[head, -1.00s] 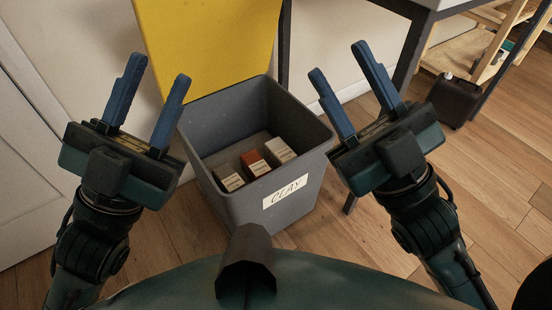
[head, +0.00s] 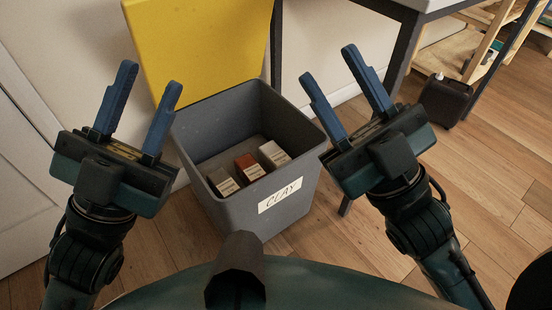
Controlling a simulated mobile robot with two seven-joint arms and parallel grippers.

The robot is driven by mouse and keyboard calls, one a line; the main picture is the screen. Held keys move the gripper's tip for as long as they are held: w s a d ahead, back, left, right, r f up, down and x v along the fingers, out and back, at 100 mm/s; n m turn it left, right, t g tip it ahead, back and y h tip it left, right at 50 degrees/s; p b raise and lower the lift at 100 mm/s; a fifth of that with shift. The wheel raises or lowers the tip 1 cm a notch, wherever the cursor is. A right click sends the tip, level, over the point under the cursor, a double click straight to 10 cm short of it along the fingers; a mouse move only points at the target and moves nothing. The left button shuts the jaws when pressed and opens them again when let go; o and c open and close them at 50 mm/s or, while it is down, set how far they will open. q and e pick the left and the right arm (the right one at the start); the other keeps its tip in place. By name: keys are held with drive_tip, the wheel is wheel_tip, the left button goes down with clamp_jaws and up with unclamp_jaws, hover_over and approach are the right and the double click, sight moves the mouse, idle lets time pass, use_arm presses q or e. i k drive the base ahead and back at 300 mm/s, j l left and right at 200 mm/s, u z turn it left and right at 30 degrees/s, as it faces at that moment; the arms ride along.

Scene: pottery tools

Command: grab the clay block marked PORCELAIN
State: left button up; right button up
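Three clay blocks lie in a row at the bottom of a grey bin (head: 246,212) labelled CLAY: a greyish-beige block (head: 222,181) on the left, a red-brown block (head: 249,166) in the middle, and a whitish block (head: 274,152) on the right. Each has a pale label, but the writing is too small to read, so I cannot tell which says PORCELAIN. My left gripper (head: 146,91) is open and empty, left of the bin. My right gripper (head: 328,75) is open and empty, to the right of the bin.
The bin's yellow lid (head: 200,45) stands open against the wall. A table with dark legs (head: 403,50) is behind on the right. A dark container (head: 446,99) stands on the wooden floor (head: 470,190) near a wooden shelf (head: 470,55).

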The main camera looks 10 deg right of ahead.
sight(274, 158)
drive_tip(key=i+l+z, duration=0.7)
drive_tip(key=i, duration=0.25)
drive_tip(key=l, duration=0.1)
